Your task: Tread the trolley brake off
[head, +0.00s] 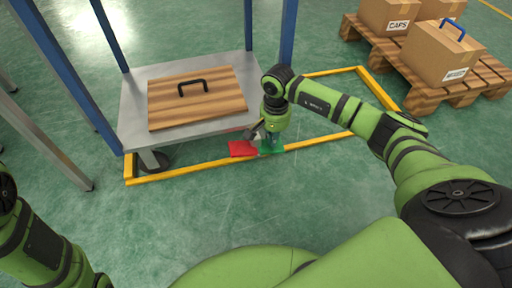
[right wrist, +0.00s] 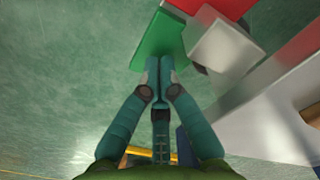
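The trolley (head: 205,72) has a grey metal deck and blue posts. At its near lower edge are a red pedal plate (head: 240,149) and a green pedal plate (head: 271,152), side by side. My right gripper (head: 266,145) reaches down to the green plate. In the right wrist view the two fingertips (right wrist: 160,68) are together with nothing between them. They are at the edge of the green plate (right wrist: 160,40); whether they touch it I cannot tell. The red plate (right wrist: 222,8) and a grey block (right wrist: 228,47) lie beside it. My left gripper is out of view.
A wooden board (head: 197,106) with a black handle lies on the deck. A yellow floor frame (head: 205,166) surrounds the trolley. A pallet (head: 430,84) with cardboard boxes (head: 440,55) stands at the back right. Grey posts rise at the left. The near floor is clear.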

